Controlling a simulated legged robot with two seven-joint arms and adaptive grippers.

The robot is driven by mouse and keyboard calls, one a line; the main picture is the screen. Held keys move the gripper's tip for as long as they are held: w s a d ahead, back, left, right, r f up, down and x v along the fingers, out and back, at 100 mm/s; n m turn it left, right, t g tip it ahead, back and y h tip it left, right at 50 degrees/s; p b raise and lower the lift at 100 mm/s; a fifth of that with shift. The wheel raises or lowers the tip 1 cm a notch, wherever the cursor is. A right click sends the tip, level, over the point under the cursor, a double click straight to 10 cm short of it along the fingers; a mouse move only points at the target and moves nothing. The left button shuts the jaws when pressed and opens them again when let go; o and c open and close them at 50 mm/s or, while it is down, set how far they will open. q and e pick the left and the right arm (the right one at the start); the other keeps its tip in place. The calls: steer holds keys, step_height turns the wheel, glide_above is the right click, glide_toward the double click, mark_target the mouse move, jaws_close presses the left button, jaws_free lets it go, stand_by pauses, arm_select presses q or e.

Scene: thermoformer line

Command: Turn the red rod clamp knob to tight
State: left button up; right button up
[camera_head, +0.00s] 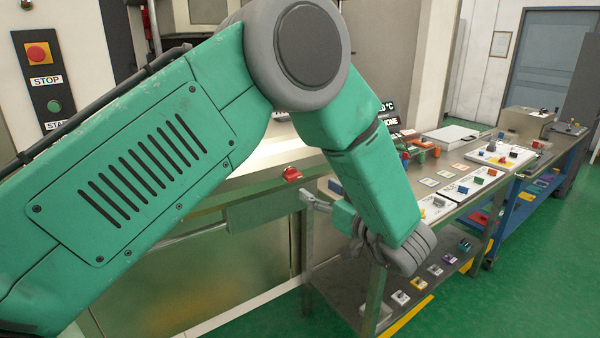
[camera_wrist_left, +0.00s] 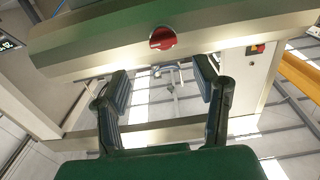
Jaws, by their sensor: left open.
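The red rod clamp knob (camera_head: 291,174) sits on the front edge of the machine, just left of my left forearm in the head view. In the left wrist view the red knob (camera_wrist_left: 162,38) shows at the upper middle, on the underside of a pale green beam. My left gripper (camera_wrist_left: 160,82) is open and empty, its two dark fingers apart below the knob in that picture and not touching it. In the head view the left gripper (camera_head: 312,202) is small and partly hidden by its own wrist. My right gripper is in neither view.
A metal table (camera_head: 462,203) with trays and small coloured parts stands to the right, with a lower shelf. A panel with a red STOP button (camera_head: 39,53) and a green START button (camera_head: 54,106) is at the far left. Green floor is clear at right.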

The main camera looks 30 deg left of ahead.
mark_target(296, 176)
arm_select(q)
steer(key=x, duration=0.3)
steer(key=p+x, duration=0.1)
steer(key=x, duration=0.4)
steer(key=shift+s+a+f+p, duration=0.1)
steer(key=shift+s+a+p, duration=0.05)
steer(key=shift+a+p, duration=0.25)
steer(key=shift+a, duration=0.3)
steer(key=shift+d, duration=0.45)
steer(key=shift+c, duration=0.8)
steer(key=shift+d, duration=0.3)
steer(key=c, duration=1)
steer(key=shift+a+r, duration=0.1)
steer(key=shift+r, duration=0.1)
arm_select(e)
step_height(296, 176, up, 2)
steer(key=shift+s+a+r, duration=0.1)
